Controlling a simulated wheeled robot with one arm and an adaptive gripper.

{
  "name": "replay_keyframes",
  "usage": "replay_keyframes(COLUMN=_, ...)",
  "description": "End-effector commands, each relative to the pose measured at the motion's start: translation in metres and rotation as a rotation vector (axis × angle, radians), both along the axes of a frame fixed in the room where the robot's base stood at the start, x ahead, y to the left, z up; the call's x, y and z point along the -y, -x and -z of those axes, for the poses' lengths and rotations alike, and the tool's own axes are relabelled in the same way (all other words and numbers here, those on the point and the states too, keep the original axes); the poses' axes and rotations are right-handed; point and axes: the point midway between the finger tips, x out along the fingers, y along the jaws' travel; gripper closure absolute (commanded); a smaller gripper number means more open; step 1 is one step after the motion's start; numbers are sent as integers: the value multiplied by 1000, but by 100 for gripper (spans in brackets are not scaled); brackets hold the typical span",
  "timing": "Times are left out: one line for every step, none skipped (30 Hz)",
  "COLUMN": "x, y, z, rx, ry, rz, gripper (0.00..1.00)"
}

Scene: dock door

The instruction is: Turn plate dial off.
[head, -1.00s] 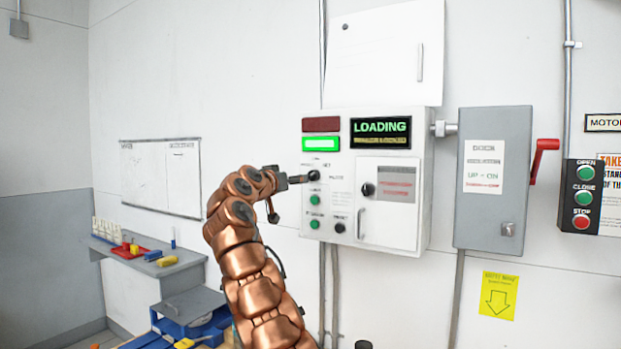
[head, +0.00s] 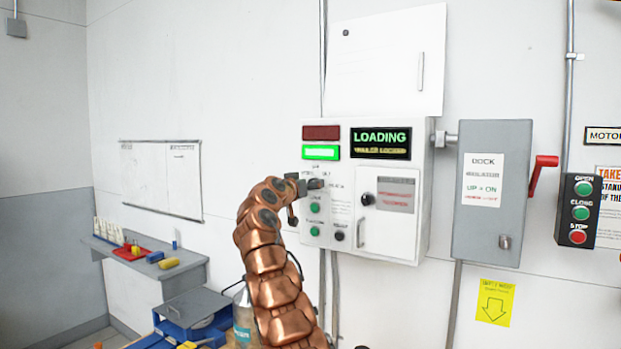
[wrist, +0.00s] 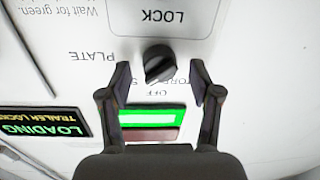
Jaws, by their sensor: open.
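The plate dial (wrist: 160,66) is a round black knob on the white panel, seen upside down in the wrist view, with PLATE lettered beside it. Its raised grip is tilted off upright. OFF is printed by it, on the side facing my gripper; other position labels are partly covered by the fingers. My gripper (wrist: 160,80) is open, with one finger on each side of the dial; I cannot tell whether they touch it. In the head view the dial (head: 316,184) is a dark shape at the tip of my gripper (head: 303,186), partly hidden.
The control panel (head: 339,165) has a lit LOADING display (head: 381,141), a lit green lamp (head: 321,152), green buttons and a second black knob (head: 367,199) on a small door. A grey box (head: 492,225) with a red lever (head: 543,170) stands to the right. A shelf (head: 190,262) is at left.

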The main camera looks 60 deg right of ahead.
Motion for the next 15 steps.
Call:
replay_keyframes(x=4, y=0, z=-2, rx=-1, ry=-3, rz=1, gripper=37)
replay_keyframes(x=6, y=0, z=-1, rx=-1, ry=-3, rz=1, gripper=37)
replay_keyframes(x=7, y=0, z=0, rx=-1, ry=-3, rz=2, gripper=37)
replay_keyframes(x=8, y=0, z=0, rx=-1, ry=-2, rz=2, gripper=37)
replay_keyframes(x=8, y=0, z=0, rx=-1, ry=-2, rz=2, gripper=37)
replay_keyframes(x=9, y=0, z=1, rx=-1, ry=-2, rz=2, gripper=37)
replay_keyframes(x=9, y=0, z=1, rx=-1, ry=-1, rz=2, gripper=37)
replay_keyframes(x=9, y=0, z=1, rx=-1, ry=-1, rz=2, gripper=37)
replay_keyframes(x=9, y=0, z=1, rx=-1, ry=-1, rz=1, gripper=37)
replay_keyframes(x=9, y=0, z=1, rx=-1, ry=-1, rz=1, gripper=37)
replay_keyframes(x=9, y=0, z=1, rx=-1, ry=-1, rz=1, gripper=37)
replay_keyframes(x=9, y=0, z=1, rx=-1, ry=-1, rz=1, gripper=37)
replay_keyframes(x=9, y=0, z=1, rx=-1, ry=-1, rz=1, gripper=40)
replay_keyframes(x=9, y=0, z=1, rx=-1, ry=-1, rz=1, gripper=43)
replay_keyframes(x=8, y=0, z=1, rx=-1, ry=-1, rz=1, gripper=47)
